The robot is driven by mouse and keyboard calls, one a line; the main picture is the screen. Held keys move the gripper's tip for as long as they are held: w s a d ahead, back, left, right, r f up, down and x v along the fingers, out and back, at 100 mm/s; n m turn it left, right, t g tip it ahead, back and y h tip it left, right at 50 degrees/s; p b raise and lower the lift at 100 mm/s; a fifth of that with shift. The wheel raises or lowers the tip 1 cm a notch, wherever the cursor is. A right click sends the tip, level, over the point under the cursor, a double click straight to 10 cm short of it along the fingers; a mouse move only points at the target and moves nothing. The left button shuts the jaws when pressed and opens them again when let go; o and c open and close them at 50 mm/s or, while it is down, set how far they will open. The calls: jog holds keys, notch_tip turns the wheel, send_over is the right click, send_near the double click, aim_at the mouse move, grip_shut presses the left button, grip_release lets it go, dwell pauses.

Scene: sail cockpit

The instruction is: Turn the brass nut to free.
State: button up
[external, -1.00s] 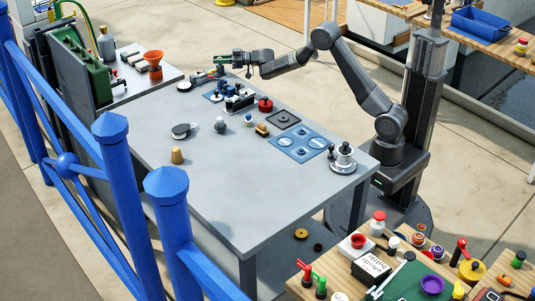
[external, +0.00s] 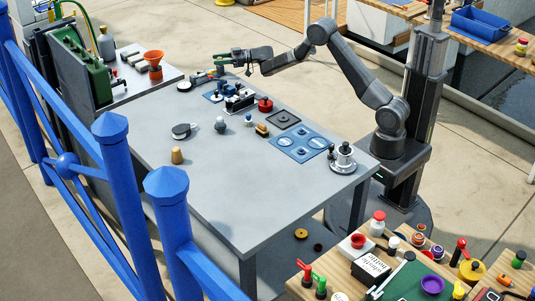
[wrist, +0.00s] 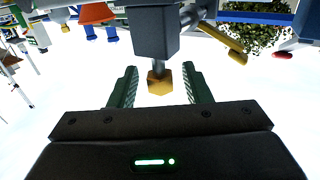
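The brass nut (wrist: 159,81) shows in the wrist view at the lower end of a grey stem below a dark block (wrist: 157,32). My gripper (wrist: 159,72) is open, with one green ridged finger on each side of the nut. A bright gap shows between the nut and each finger, so neither touches it in this view. In the external view my gripper (external: 225,60) is over the far end of the grey table. The nut is too small to make out there.
The grey table (external: 225,185) carries a blue plate (external: 301,153), a silver round fitting (external: 343,157) and a tan cork-like piece (external: 177,155). An orange funnel (external: 153,57) stands on the side shelf at the back left. The table's front middle is clear.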

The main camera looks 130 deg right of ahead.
jog(key=v, duration=1.4)
jog(key=shift+w, duration=0.1)
jog(key=x, duration=1.3)
jog(key=shift+w+d+f, duration=0.1)
jog(key=shift+w+d, duration=0.05)
jog(key=shift+w, duration=0.1)
jog(key=shift+w+d+f+h+b, duration=0.15)
jog(key=shift+h+b, duration=0.15)
jog(key=shift+b, duration=0.2)
jog(key=shift+r+m+g, duration=0.2)
jog(key=shift+m+g, duration=0.1)
jog(key=shift+r+p, duration=0.15)
jog(key=shift+p, duration=0.5)
